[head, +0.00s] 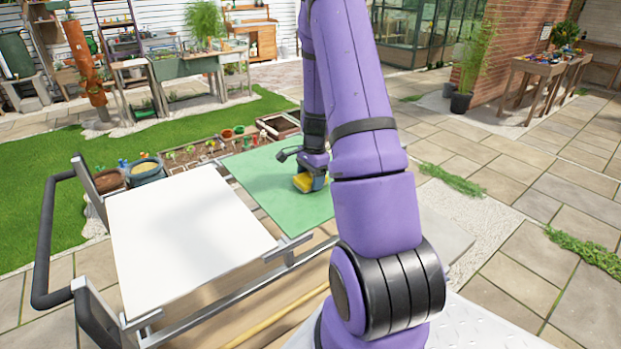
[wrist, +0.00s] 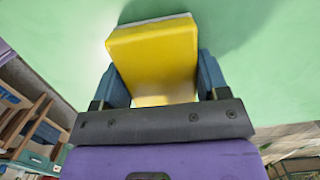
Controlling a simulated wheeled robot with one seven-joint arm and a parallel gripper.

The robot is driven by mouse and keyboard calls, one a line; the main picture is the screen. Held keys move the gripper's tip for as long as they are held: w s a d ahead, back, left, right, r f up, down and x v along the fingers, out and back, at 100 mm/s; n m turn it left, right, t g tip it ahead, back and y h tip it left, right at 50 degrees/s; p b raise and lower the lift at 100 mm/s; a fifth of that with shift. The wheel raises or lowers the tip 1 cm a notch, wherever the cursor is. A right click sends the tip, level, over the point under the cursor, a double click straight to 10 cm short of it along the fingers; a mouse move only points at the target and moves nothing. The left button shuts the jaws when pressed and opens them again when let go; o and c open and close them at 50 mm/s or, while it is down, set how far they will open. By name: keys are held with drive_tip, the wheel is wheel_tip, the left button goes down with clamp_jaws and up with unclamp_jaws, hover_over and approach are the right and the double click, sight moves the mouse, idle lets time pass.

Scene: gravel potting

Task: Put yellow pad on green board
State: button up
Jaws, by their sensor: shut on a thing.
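The yellow pad (head: 304,182) is in my gripper (head: 311,181), over the green board (head: 262,178) in the head view. In the wrist view the yellow pad (wrist: 155,60) sits between the two blue fingers of my gripper (wrist: 160,82), which are shut on its sides. A pale grey layer shows along the pad's far edge. The green board (wrist: 270,60) fills the background there, with a dark shadow beside the pad. I cannot tell whether the pad touches the board. My arm hides the board's right part in the head view.
A white panel (head: 180,240) on a metal-framed cart stands left of the board. Behind the board are a planter row (head: 190,155), a blue pot (head: 145,172) and a wooden tray (head: 278,126). Paving lies open at the right.

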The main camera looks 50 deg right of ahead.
drive_tip(key=shift+f, duration=0.2)
drive_tip(key=o, duration=1)
drive_tip(key=shift+s, duration=0.1)
drive_tip(key=shift+c, duration=0.2)
